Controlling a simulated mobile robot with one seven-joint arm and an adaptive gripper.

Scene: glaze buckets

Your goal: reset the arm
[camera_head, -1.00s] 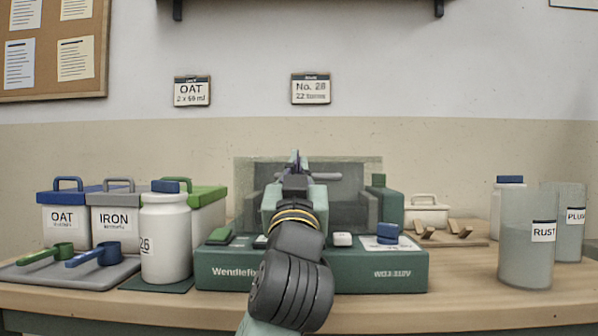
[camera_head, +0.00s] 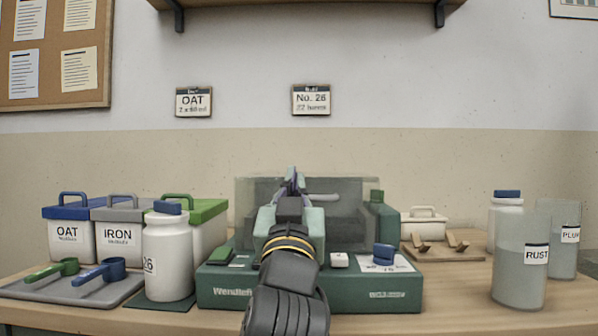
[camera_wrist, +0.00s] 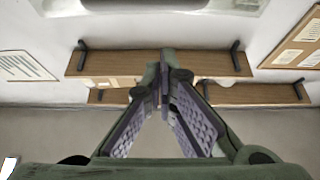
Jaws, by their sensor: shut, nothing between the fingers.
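My gripper (camera_head: 291,178) is raised in front of the green machine (camera_head: 310,290), fingers up, in the middle of the head view. In the wrist view my gripper (camera_wrist: 164,62) has its fingertips together with nothing between them. The wrist view looks toward the wall and wooden shelves (camera_wrist: 160,64). My arm hides the middle of the machine's front and part of its clear cover (camera_head: 345,195).
On the left stand a white jar (camera_head: 168,262), the OAT bucket (camera_head: 68,240), the IRON bucket (camera_head: 117,238), a green-lidded bucket (camera_head: 207,212) and a grey tray (camera_head: 100,290) with two scoops. On the right are the RUST container (camera_head: 520,280), the PLUM container (camera_head: 566,258) and wooden rests (camera_head: 440,244).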

